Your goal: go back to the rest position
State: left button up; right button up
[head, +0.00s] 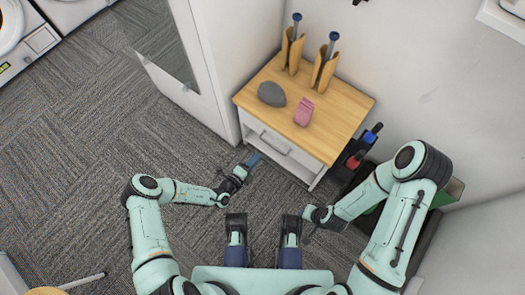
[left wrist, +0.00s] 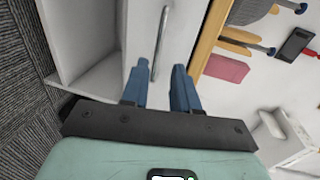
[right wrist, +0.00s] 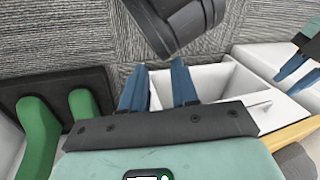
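My left gripper (head: 252,160) is low in front of the small wooden-topped cabinet, beside its white drawer front. In the left wrist view its two blue fingers (left wrist: 160,88) stand apart with nothing between them, and the drawer's metal handle (left wrist: 160,45) lies beyond them. My right gripper is low to the right of the cabinet's front in the head view, its fingers mostly hidden there. In the right wrist view its blue fingers (right wrist: 158,85) are apart and empty. The left gripper's fingers (right wrist: 298,75) also show at that view's right edge.
The cabinet top (head: 345,105) holds a grey rounded object (head: 271,94), a pink object (head: 304,112) and two wooden holders (head: 325,68) with blue-topped items. Black gear with red and blue parts (head: 355,160) stands right of the cabinet. Open carpet (head: 80,140) lies to the left.

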pick_arm(q)
jog(key=shift+v, duration=1.1)
pick_arm(e)
jog(key=shift+s+a+r, duration=0.2)
jog(key=shift+s+r, duration=0.1)
jog(key=shift+s, duration=0.15)
